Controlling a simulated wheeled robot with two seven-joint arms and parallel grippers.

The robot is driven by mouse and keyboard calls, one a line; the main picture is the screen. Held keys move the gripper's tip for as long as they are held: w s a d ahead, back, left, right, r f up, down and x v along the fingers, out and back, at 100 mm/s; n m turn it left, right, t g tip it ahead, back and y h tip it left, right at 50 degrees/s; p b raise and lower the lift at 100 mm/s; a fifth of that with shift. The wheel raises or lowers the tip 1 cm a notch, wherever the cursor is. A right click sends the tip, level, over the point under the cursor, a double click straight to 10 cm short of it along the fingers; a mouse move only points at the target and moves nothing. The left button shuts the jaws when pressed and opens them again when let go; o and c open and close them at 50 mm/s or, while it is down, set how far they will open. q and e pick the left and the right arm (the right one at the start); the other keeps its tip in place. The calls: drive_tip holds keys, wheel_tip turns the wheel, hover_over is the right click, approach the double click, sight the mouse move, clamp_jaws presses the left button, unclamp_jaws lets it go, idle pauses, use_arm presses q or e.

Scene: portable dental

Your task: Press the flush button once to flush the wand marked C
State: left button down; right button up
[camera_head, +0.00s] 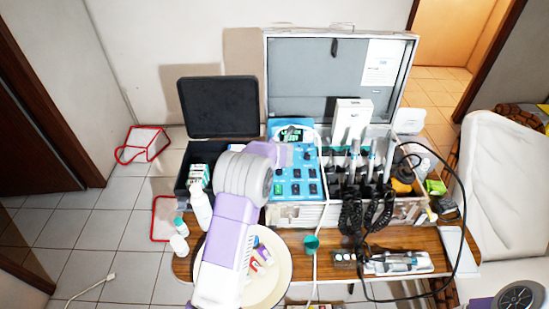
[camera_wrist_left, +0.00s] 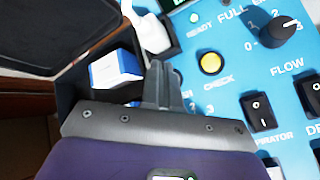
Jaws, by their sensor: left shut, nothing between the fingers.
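The blue control panel (camera_head: 282,188) stands in the open case, with a lit display at its top and several dark switches. My left gripper (camera_head: 284,156) is over the panel's upper left edge. In the left wrist view its fingers (camera_wrist_left: 161,75) are shut and empty, just left of a round yellow button (camera_wrist_left: 210,63) with "CHECK" printed below it. I cannot tell contact with the panel. The wands (camera_head: 371,160) stand in a row right of the panel; their letters are too small to read. I cannot make out a flush label. My right gripper is not in view.
The raised case lid (camera_head: 310,75) stands behind the panel. A black box with an open lid (camera_head: 218,106) is to the left. A white bottle (camera_head: 200,207) and a round cream tray (camera_head: 275,285) are near my left arm. A black cable (camera_head: 462,225) loops at the right.

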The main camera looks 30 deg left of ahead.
use_arm(q)
drive_tip(key=shift+f, duration=0.1)
drive_tip(key=shift+f+b, duration=0.3)
drive_tip(key=shift+f, duration=0.05)
drive_tip(key=shift+f+b, duration=0.4)
drive_tip(key=shift+f, duration=0.05)
idle(0.8)
drive_tip(key=shift+r, duration=0.1)
drive_tip(key=shift+r+p, duration=0.8)
drive_tip(key=shift+p, duration=0.05)
wheel_tip(320, 180, up, 5)
drive_tip(key=p, duration=0.4)
drive_tip(key=shift+s+d, duration=0.1)
